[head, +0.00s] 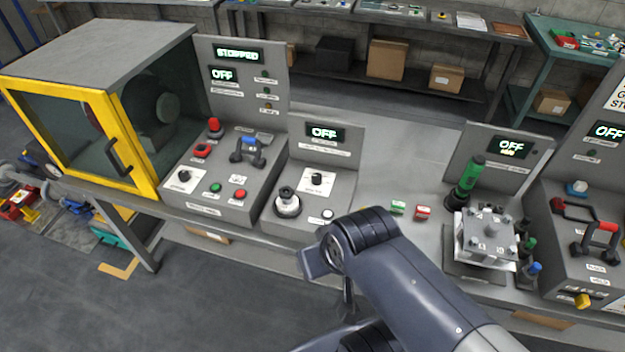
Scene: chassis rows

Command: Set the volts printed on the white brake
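The middle console (262,215) has a display reading OFF (324,133) on its upright back. A black knob (317,178) sits on a white dial plate on its top. A round white and black part (288,203) sits at its left front, with a small white button (328,213) to the right. The labels are too small to read, and I cannot tell whether the round part is the white brake. No printed volts figure can be made out. My arm crosses the lower middle in front of the bench. No gripper fingers can be made out.
A left console (205,205) reads STOPPED and OFF, beside a yellow-framed enclosure (130,150). Small green (398,207) and red (422,212) blocks lie on the bench. A metal fixture (488,236) and a green cylinder (466,182) stand to the right.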

